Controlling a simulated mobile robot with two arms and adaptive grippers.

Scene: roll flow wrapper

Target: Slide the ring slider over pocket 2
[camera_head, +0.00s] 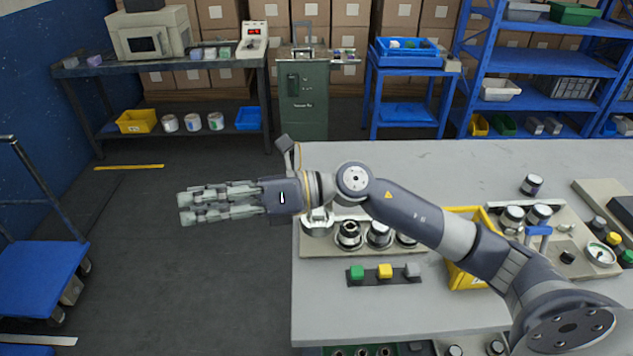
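A pale rack (322,243) on the grey table carries a row of round metal pockets. A silver ring-like piece (317,226) sits at its left end and may be the ring slider; my arm partly covers it. A round metal pocket (349,236) stands just right of it, then another (379,235); no numbers are legible, so I cannot tell which is pocket 2. My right gripper (184,208) points left, past the table's left edge and over the floor. Its fingers are apart with nothing between them. My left gripper is not in view.
A black strip with green, yellow and grey buttons (385,272) lies in front of the rack. A yellow bin (463,279) is partly behind my arm. Jars and a blue-handled device (537,241) stand to the right. A blue cart (35,270) stands at left; the floor between is clear.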

